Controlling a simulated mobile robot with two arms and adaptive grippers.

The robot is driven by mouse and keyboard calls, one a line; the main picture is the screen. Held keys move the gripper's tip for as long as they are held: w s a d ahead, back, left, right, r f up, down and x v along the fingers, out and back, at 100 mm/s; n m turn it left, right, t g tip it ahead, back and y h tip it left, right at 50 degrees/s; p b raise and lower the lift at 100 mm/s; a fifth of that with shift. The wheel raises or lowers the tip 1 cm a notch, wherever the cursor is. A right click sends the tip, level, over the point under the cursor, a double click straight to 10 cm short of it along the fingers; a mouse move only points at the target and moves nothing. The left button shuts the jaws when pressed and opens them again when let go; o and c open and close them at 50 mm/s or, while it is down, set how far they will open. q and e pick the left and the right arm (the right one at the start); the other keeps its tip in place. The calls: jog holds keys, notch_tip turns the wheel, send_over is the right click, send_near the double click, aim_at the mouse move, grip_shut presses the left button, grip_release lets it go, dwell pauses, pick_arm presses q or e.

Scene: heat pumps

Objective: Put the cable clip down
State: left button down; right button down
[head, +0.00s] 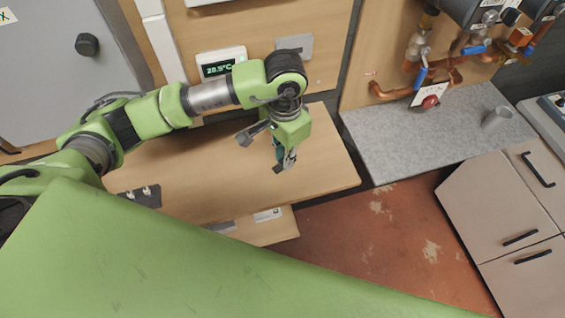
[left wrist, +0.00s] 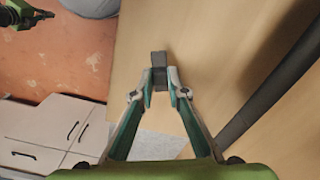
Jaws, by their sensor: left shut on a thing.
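The cable clip is a small dark grey block that shows in the left wrist view (left wrist: 158,59), pinched between the fingertips. My left gripper (head: 283,162) is shut on it, with the fingers pointing down above the right part of the wooden table (head: 325,160). The gripper also shows in the left wrist view (left wrist: 159,80). In the head view the clip (head: 278,169) is a tiny dark piece at the fingertips. I cannot tell its exact height above the wood. What looks like my right gripper (left wrist: 36,20) is at the top left of the left wrist view, too small to judge.
A dark plate with small fittings (head: 143,196) lies on the table's left part. A thermostat display (head: 221,64) is on the wall panel behind. The table near the gripper looks clear.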

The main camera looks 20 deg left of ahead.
pick_arm(q)
jog(key=shift+w+a+f, duration=0.1)
jog(key=shift+a+f, duration=0.05)
jog(key=shift+f, duration=0.15)
jog(key=f, duration=0.3)
jog(key=shift+w+a+f, duration=0.15)
jog(key=shift+a+f, duration=0.05)
jog(key=shift+f, duration=0.1)
jog(key=shift+b, duration=0.3)
jog(key=c, duration=2)
grip_release()
jog(key=shift+r, duration=0.15)
notch_tip(320, 180, up, 7)
jog(key=shift+r+p, duration=0.2)
jog(key=shift+p, duration=1.05)
